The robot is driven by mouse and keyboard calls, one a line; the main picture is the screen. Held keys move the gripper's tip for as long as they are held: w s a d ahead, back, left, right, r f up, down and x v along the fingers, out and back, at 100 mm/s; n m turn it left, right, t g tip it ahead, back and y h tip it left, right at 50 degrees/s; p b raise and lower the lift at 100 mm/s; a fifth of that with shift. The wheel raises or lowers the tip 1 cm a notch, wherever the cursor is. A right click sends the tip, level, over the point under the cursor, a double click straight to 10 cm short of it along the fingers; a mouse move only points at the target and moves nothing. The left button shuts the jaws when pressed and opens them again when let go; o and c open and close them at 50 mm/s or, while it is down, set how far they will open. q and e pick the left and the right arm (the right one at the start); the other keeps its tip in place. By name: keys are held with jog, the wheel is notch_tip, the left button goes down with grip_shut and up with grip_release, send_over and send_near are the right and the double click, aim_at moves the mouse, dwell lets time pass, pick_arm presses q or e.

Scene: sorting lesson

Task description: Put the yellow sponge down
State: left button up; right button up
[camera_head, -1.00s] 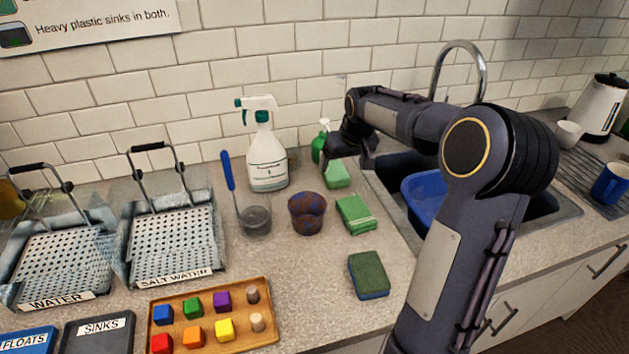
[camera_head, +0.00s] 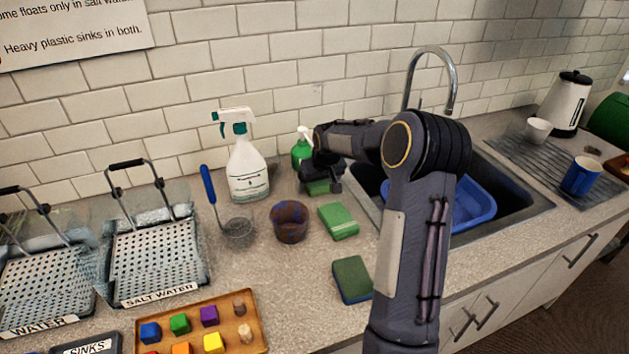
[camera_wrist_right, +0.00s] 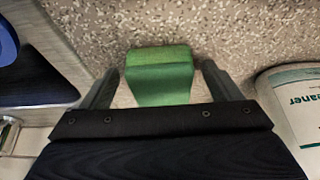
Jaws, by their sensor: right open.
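No sponge in view looks plainly yellow. A green sponge (camera_head: 321,188) lies on the counter at the back, just under my right gripper (camera_head: 330,180). In the right wrist view the green sponge (camera_wrist_right: 160,80) sits between the two spread fingers of my right gripper (camera_wrist_right: 160,82), with a small gap at each side. The gripper is open. Another green sponge (camera_head: 338,221) lies nearer on the counter. A dark green sponge with a blue underside (camera_head: 352,279) lies nearer still. My left gripper is not in view.
A green soap bottle (camera_head: 301,152) stands close behind the gripper. A spray bottle (camera_head: 246,165) and a rusty-looking pot (camera_head: 289,222) stand to the left. The sink with a blue basin (camera_head: 470,205) is to the right. A wooden tray (camera_head: 190,345) holds coloured cubes.

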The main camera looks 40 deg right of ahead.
jog(key=c, duration=1.1)
jog(key=shift+r, duration=0.1)
jog(key=shift+c, duration=0.2)
